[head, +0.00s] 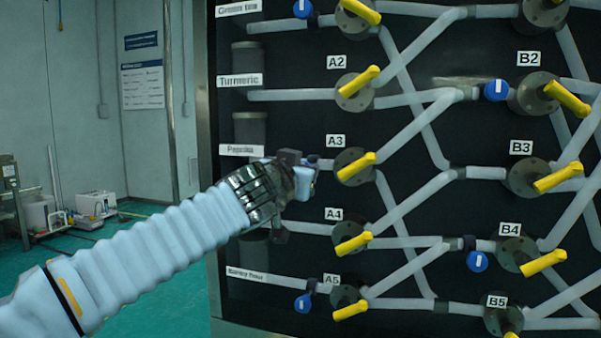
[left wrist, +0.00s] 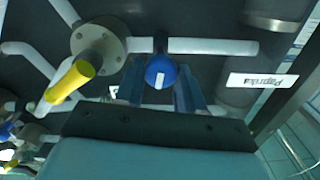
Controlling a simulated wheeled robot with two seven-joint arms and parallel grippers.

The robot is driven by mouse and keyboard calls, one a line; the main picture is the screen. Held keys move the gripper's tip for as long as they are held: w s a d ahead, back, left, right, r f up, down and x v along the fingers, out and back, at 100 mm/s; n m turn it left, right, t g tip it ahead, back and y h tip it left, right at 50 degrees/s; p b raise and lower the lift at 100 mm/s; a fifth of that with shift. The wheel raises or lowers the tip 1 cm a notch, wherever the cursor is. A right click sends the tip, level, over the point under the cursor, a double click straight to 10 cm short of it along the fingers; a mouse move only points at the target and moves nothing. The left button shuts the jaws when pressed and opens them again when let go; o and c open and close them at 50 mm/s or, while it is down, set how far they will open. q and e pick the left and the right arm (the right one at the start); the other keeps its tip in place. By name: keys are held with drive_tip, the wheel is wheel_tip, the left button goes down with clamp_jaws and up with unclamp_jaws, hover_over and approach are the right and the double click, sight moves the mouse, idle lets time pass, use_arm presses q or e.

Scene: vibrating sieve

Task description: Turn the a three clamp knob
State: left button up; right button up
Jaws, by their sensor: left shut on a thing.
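The A3 row has a white label (head: 336,141), a round grey flange and a yellow handle (head: 356,168). A blue clamp knob (left wrist: 160,68) with a white mark sits on the pale pipe of this row. My left gripper (head: 312,170) is at that pipe, left of the A3 flange, and mostly hides the knob in the head view. In the left wrist view its two fingers stand either side of the knob, shut on it. The yellow handle (left wrist: 75,80) is beside them. My right gripper is not in view.
Other blue clamp knobs sit at the top pipe (head: 302,9), by B2 (head: 496,90), by B4 (head: 478,262) and by A5 (head: 303,303). Several yellow handles stick out from the black panel (head: 300,120).

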use_arm(q)
drive_tip(key=shift+d+f+m+p, duration=0.1)
drive_tip(key=shift+f+m+p, duration=0.05)
drive_tip(key=shift+m, duration=4.3)
drive_tip(key=shift+d+f+m+p, duration=0.1)
drive_tip(key=shift+m+p, duration=0.05)
drive_tip(key=shift+m, duration=4.3)
drive_tip(key=o, duration=1)
drive_tip(key=shift+s, duration=0.1)
drive_tip(key=shift+a, duration=0.1)
drive_tip(key=b+v, duration=0.3)
drive_tip(key=v, duration=1)
drive_tip(key=shift+s, duration=0.35)
